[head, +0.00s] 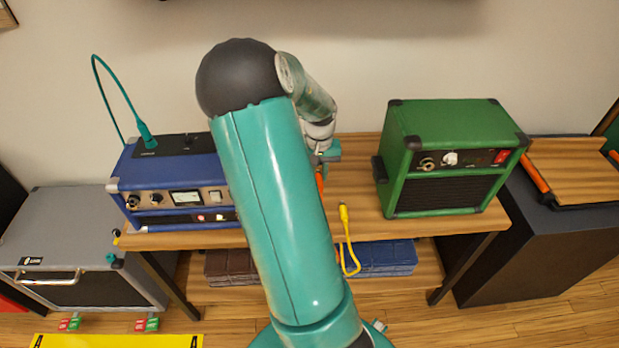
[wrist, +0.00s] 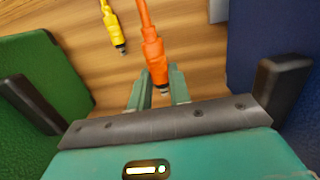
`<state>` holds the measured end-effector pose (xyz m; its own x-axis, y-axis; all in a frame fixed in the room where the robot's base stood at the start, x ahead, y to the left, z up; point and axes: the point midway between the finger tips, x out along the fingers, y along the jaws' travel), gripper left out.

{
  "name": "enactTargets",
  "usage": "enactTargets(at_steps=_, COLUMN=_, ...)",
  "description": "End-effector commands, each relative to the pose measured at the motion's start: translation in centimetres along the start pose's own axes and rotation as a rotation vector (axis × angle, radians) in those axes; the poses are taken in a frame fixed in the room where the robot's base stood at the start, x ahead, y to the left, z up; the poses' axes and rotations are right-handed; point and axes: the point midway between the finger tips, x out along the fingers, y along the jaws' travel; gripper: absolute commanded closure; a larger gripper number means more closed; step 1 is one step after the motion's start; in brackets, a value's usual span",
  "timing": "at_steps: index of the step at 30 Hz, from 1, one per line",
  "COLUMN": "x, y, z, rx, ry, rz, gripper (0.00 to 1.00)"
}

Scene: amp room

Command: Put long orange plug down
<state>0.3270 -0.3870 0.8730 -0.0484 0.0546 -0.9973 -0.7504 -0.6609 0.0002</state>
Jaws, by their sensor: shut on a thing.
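The long orange plug (wrist: 154,55) shows in the wrist view with its metal tip pointing toward my gripper's palm. My gripper (wrist: 159,82) is shut on it, with one finger on each side of the plug. In the head view only a small bit of orange (head: 319,180) shows beside my arm, below my gripper (head: 326,152). My arm hides most of the plug there. The wooden table (head: 355,185) lies beneath. I cannot tell whether the plug touches the tabletop.
A yellow plug (head: 344,218) lies at the table's front edge, its cable hanging over. A green amp (head: 445,155) stands to the right and a blue amp (head: 170,172) to the left.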

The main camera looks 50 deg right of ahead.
Motion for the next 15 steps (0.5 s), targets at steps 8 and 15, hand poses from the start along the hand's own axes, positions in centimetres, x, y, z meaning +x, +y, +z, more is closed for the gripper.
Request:
enactTargets(at_steps=8, x=2.2, y=0.5, z=0.2, rx=0.003, ry=-0.004, rz=0.002, gripper=1.0)
enactTargets(at_steps=15, x=6.0, y=0.5, z=-0.1, rx=0.002, ry=-0.001, rz=0.0, gripper=1.0)
